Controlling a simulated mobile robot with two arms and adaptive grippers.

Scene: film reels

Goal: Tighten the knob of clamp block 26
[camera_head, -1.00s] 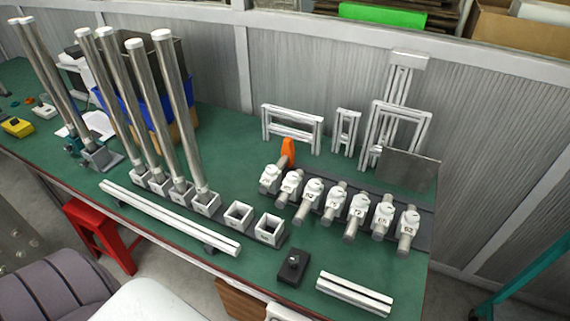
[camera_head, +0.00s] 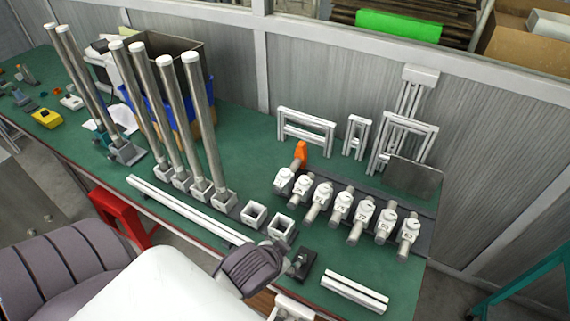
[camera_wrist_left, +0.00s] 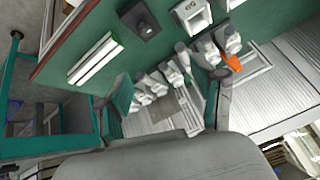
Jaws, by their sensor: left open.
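A row of several white clamp blocks (camera_head: 342,204) on grey metal rods stands on a dark rail on the green bench in the head view. An orange part (camera_head: 300,152) rises at the left end of the row. The block numbers are too small to read, so I cannot tell which is block 26. The blocks (camera_wrist_left: 180,70) and the orange part (camera_wrist_left: 231,62) also show in the left wrist view. My left gripper (camera_wrist_left: 166,95) is open and empty there, its fingers apart with blocks visible beyond them. In the head view only my grey left arm shows clearly. My right gripper is not seen.
Upright metal tubes (camera_head: 196,125) in white sockets stand left of the row. White frames (camera_head: 306,128) stand behind; white bars (camera_head: 354,290) lie front right.

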